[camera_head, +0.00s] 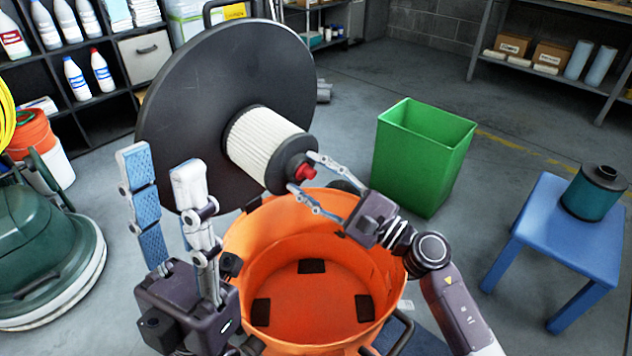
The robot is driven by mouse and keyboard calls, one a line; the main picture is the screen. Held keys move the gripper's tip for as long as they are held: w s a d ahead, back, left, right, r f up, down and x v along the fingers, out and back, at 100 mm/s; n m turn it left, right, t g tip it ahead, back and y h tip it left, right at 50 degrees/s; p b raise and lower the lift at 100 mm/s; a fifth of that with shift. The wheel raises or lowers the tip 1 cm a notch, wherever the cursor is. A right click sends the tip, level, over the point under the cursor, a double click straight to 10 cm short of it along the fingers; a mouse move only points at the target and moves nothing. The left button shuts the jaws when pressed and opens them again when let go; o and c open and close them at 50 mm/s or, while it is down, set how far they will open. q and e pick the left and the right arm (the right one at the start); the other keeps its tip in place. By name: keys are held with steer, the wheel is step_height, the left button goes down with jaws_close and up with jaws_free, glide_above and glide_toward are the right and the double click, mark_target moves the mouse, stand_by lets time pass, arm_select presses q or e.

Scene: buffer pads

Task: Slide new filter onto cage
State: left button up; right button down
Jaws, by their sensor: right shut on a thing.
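A white pleated filter (262,140) with a black end cap (287,166) juts from the face of a large black disc-shaped lid (190,95). A red knob (304,173) sits at the cap's outer end. My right gripper (303,171) is shut on the red knob, with one finger on each side. No bare cage shows; the filter hides whatever is inside it. A dark teal cylinder with a black top (591,192), perhaps another filter, stands on a blue stool at the right. My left gripper (160,163) is open and empty, pointing up in front of the lid.
An open orange drum (245,243) stands below the filter, with dark pads (311,266) inside. A green bin (408,160) stands behind it, and the blue stool (560,235) is at the right. A green machine (45,235) and shelves of bottles are at the left.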

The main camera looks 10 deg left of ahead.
steer(key=shift+w+a+r, duration=0.1)
steer(key=shift+w+a, duration=0.05)
steer(key=shift+a, duration=0.05)
steer(key=c, duration=1)
jaws_free()
steer(key=shift+o, duration=0.2)
steer(key=shift+d+f, duration=0.2)
steer(key=shift+d, duration=0.05)
steer(key=b+v, duration=0.2)
steer(key=v, duration=1.4)
steer(key=shift+s+r, duration=0.2)
steer(key=shift+s, duration=0.25)
